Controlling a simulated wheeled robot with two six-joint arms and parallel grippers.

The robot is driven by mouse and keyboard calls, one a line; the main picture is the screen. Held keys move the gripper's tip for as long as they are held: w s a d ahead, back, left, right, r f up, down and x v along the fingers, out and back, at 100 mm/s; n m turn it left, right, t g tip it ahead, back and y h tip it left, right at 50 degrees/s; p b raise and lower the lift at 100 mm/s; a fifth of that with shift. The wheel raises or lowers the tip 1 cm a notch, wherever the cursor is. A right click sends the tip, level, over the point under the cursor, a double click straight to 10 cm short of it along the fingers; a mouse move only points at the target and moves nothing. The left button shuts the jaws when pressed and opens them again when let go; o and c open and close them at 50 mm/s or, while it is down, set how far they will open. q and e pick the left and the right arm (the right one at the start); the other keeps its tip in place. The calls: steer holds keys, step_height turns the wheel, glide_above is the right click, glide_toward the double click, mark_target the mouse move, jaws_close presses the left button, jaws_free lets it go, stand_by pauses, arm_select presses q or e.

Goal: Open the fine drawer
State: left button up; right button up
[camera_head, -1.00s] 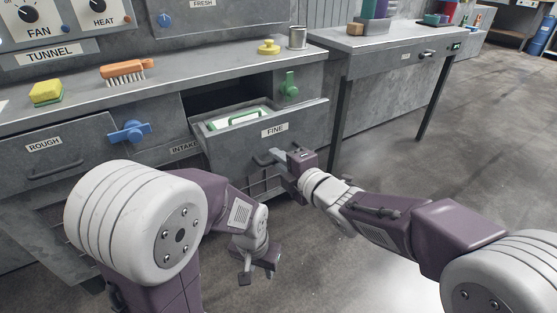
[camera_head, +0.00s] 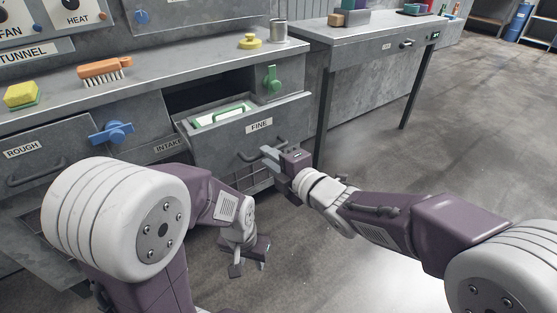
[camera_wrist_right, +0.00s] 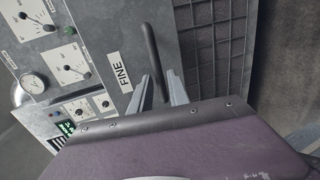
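The grey FINE drawer (camera_head: 218,152) is pulled out from the cabinet, with a green-framed white panel (camera_head: 220,116) inside. Its dark bar handle (camera_head: 282,141) is on the drawer front. My right gripper (camera_head: 271,155) is at the handle in the head view. In the right wrist view its two fingers (camera_wrist_right: 157,92) are apart, with the lower end of the handle (camera_wrist_right: 150,50) between or just beyond them; I cannot tell if they touch it. My left gripper (camera_head: 250,258) hangs low in front of the cabinet, its fingers apart and empty.
A green knob (camera_head: 271,80) is beside the drawer opening. A blue knob (camera_head: 112,132) is by the ROUGH drawer (camera_head: 40,165). A sponge (camera_head: 22,96), brush (camera_head: 104,72), yellow knobbed disc (camera_head: 250,42) and metal cup (camera_head: 278,30) stand on the counter. The floor at right is clear.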

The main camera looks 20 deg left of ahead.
steer(key=p+v, duration=0.1)
steer(key=v, duration=0.5)
steer(key=shift+p, duration=0.4)
steer(key=shift+d, duration=0.1)
